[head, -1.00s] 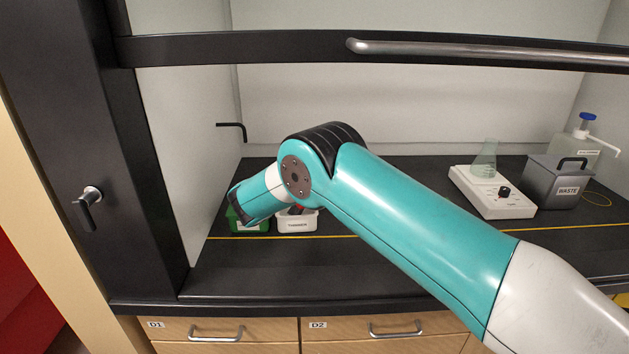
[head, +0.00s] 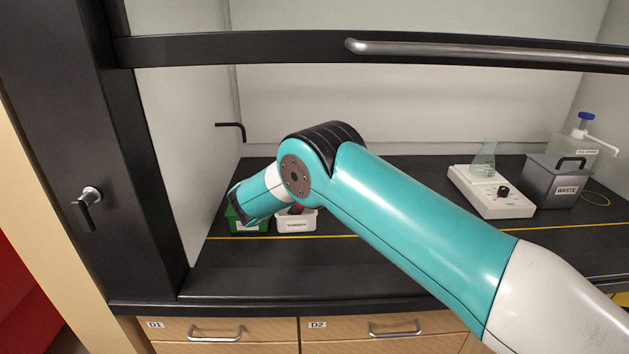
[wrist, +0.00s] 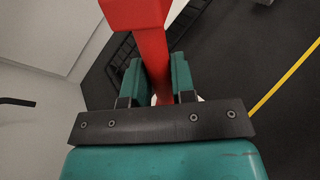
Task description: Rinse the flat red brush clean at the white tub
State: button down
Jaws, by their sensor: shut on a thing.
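The red brush (wrist: 153,45) stands out from between the two teal fingers of my gripper (wrist: 155,80) in the wrist view. My gripper is shut on it, and its wide red end is toward the camera. In the head view a small red patch (head: 299,209) shows just above the white tub (head: 297,224), which has a dark-lettered label. My forearm and wrist hide most of the gripper and brush there. A small pale patch shows between the fingers in the wrist view. I cannot tell whether the bristles touch the tub.
A green container (head: 243,225) stands left of the white tub. A white hotplate (head: 492,196) with a glass flask (head: 484,160) and a grey waste bin (head: 553,182) stand at the right. The hood sash (head: 250,50) crosses above. Black worktop is clear between tub and hotplate.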

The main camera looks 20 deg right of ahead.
jog(key=shift+d, duration=0.1)
jog(key=shift+s+d+p, duration=0.15)
jog(key=shift+d+p, duration=0.25)
dwell(0.3)
jog(key=shift+w+a+b, duration=0.2)
jog(key=shift+a+b, duration=0.15)
jog(key=shift+a, duration=0.2)
jog(key=shift+d, duration=0.1)
jog(key=shift+s+d+p, duration=0.2)
jog(key=shift+d+p, duration=0.15)
jog(key=shift+d, duration=0.1)
jog(key=shift+w+a+b, duration=0.2)
jog(key=shift+a+b, duration=0.15)
jog(key=shift+a, duration=0.2)
